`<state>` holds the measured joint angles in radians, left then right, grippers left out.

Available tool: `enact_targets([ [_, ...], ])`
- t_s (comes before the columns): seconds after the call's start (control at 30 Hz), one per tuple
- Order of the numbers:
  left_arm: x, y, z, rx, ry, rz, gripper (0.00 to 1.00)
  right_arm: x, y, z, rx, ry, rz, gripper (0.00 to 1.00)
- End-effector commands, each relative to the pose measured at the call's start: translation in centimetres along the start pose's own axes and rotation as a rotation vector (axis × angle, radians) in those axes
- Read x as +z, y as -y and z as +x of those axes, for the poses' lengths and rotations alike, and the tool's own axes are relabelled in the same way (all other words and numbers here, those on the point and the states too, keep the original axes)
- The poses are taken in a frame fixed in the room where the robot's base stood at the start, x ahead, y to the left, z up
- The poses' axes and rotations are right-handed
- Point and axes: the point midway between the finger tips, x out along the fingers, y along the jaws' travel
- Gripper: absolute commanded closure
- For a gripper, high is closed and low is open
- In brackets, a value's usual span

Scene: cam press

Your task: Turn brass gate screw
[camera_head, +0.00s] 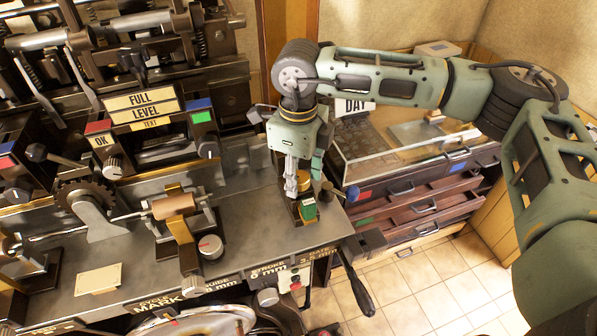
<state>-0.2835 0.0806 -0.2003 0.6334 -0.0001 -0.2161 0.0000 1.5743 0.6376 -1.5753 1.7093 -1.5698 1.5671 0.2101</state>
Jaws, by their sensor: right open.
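My right arm reaches in from the right, and my right gripper (302,178) points down over the right end of the machine bench. Its fingers are open. A small brass-coloured round part (304,186), which looks like the brass gate screw, shows low between or just behind the fingers. I cannot tell whether the fingers touch it. Just below it is a small block with a green face (309,211). The gripper hides part of this spot. My left gripper is not in view.
A drawer cabinet (420,205) stands at right. A crank handle (358,285) hangs off the bench's front. A blank card (98,280) lies front left.

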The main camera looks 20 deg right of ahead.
Motion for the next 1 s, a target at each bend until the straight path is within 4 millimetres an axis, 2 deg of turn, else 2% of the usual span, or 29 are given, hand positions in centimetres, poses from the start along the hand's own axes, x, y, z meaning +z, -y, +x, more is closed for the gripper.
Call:
enact_targets([
  [0.13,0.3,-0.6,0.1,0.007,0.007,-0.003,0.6,0.0,0.0,0.0,0.0,-0.001,0.0,0.6],
  [0.4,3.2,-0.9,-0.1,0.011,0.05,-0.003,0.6,0.0,0.0,0.0,0.001,-0.001,0.0,0.84],
  [0.57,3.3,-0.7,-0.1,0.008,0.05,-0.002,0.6,0.0,-0.1,0.0,0.003,-0.002,-0.001,0.98],
  [0.67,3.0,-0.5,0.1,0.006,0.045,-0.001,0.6,0.0,-0.1,0.2,0.004,-0.002,0.005,0.99],
  [0.9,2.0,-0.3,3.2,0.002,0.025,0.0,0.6,0.1,-0.2,0.8,0.007,-0.002,0.158,0.99],
  [1.0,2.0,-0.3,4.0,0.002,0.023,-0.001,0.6,0.2,-0.2,0.6,0.007,-0.003,0.221,0.99],
])
